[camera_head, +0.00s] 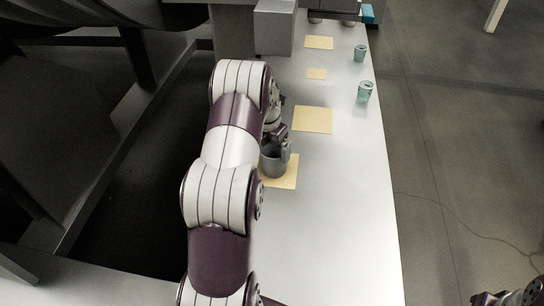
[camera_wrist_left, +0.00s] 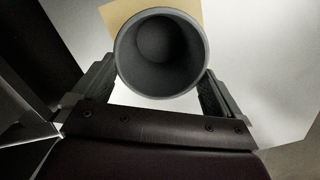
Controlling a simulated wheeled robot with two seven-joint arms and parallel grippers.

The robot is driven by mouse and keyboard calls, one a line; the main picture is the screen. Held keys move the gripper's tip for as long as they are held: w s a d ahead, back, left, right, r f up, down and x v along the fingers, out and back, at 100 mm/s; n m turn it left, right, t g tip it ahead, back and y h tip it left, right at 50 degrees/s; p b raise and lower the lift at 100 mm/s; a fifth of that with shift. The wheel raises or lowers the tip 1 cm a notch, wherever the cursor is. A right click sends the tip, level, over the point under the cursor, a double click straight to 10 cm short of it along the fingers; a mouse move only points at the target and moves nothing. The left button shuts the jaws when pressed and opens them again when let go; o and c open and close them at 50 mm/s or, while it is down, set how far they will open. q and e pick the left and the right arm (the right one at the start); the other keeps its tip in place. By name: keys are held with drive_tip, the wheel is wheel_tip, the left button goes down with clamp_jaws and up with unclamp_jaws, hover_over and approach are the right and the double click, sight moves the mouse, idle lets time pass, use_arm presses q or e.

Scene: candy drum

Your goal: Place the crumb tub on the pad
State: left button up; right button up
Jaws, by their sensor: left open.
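A grey round tub (camera_head: 273,161), which I take for the crumb tub, stands upright on a yellow pad (camera_head: 289,174) in the head view. In the left wrist view the tub (camera_wrist_left: 160,55) shows its open mouth and dark inside, with the pad (camera_wrist_left: 187,8) partly behind it. My left gripper (camera_head: 279,143) is at the tub with its jaws open. In the left wrist view its fingers (camera_wrist_left: 158,90) stand on either side of the tub. Part of the pad is hidden by my left arm. Part of my right arm (camera_head: 515,296) shows at the lower right corner; its fingertips cannot be made out.
Further along the white table (camera_head: 345,220) lie more yellow pads (camera_head: 313,119), (camera_head: 316,74), (camera_head: 319,42). Two teal cups (camera_head: 365,92), (camera_head: 360,53) stand near the right edge. A grey box (camera_head: 274,27) is at the far left. The near table is clear.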

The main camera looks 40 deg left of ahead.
use_arm(q)
drive_tip(key=s+d+r+m, duration=0.3)
drive_tip(key=d+r+m, duration=0.1)
drive_tip(key=d+m, duration=0.45)
drive_tip(key=s+d+r+m, duration=0.35)
drive_tip(key=d+m, duration=0.35)
drive_tip(key=m, duration=0.3)
drive_tip(key=s+d+m, duration=0.8)
drive_tip(key=s+m, duration=0.4)
drive_tip(key=m, duration=0.6)
drive_tip(key=shift+s+d+r, duration=0.3)
